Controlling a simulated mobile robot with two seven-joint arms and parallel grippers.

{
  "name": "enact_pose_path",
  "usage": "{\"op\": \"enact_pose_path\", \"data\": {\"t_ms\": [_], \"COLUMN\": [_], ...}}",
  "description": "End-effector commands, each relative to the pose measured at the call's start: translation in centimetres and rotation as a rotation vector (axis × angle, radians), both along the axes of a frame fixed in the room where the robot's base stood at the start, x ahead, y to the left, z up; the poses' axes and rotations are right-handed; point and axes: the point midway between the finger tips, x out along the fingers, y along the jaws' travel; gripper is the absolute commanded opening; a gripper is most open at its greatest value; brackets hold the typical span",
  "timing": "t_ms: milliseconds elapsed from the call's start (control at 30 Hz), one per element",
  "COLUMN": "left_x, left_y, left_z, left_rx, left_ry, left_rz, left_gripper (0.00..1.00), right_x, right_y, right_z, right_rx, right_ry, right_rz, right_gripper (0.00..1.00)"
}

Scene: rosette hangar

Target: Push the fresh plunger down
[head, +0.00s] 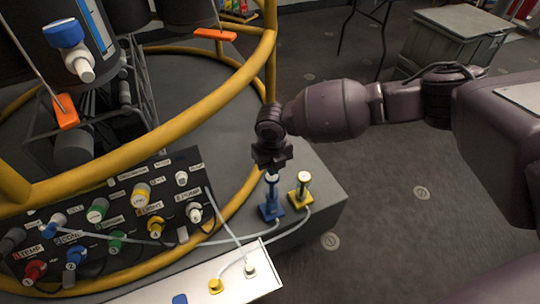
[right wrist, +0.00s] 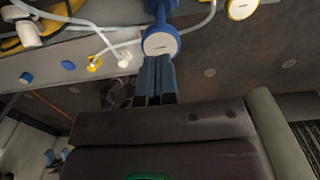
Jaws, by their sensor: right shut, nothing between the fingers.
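Two plungers stand on the grey ledge. One is blue with a white top (head: 271,201) and the other is yellow with a pale top (head: 300,194), to its right. I cannot read which is marked fresh. My right gripper (head: 272,167) points down right over the blue plunger, its fingers shut and empty. In the right wrist view the shut fingertips (right wrist: 157,62) are at the edge of the white top of the blue plunger (right wrist: 160,43). I cannot tell whether they touch. The yellow plunger (right wrist: 242,8) is partly cut off there. My left gripper is out of view.
A black panel (head: 125,215) with several coloured connectors and labels lies left of the plungers. Yellow rails (head: 225,95) curve around the rig close to my right gripper. Thin pale hoses run from the plungers. A grey crate (head: 455,40) stands at the back right; the floor between is clear.

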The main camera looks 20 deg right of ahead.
Motion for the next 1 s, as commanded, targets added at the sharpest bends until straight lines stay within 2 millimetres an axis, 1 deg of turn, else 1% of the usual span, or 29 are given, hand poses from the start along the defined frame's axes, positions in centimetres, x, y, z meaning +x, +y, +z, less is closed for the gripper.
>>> {"op": "enact_pose_path", "data": {"t_ms": [33,133,233,433,600,667,767,833,900,1000], "left_x": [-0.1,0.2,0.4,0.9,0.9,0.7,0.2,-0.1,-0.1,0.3], "left_y": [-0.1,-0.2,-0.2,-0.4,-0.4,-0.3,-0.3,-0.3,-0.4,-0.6], "left_z": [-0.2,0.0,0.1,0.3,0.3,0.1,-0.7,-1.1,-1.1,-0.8], "left_rx": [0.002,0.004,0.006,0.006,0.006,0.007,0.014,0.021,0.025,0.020], "left_ry": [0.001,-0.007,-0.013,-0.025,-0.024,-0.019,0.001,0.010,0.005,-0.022], "left_rz": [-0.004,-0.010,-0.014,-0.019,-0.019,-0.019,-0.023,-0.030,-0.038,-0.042], "left_gripper": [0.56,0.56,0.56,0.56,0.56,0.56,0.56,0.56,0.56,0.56], "right_x": [-0.1,-0.1,0.0,0.1,0.0,0.0,-0.3,-0.4,-0.5,-0.5], "right_y": [0.0,0.0,0.0,0.0,0.0,0.0,0.1,0.1,0.0,0.0], "right_z": [-1.1,-1.7,-2.0,-2.0,-2.0,-2.4,-4.5,-6.4,-8.1,-9.8], "right_rx": [-0.001,0.000,0.001,0.001,0.000,0.001,0.001,0.002,0.000,0.000], "right_ry": [0.006,0.004,0.001,-0.002,-0.001,0.001,0.009,0.014,0.016,0.014], "right_rz": [0.000,0.000,0.000,0.000,0.000,0.000,0.000,-0.001,-0.001,0.000], "right_gripper": [0.00,0.00,0.00,0.00,0.00,0.00,0.00,0.00,0.00,0.00]}}
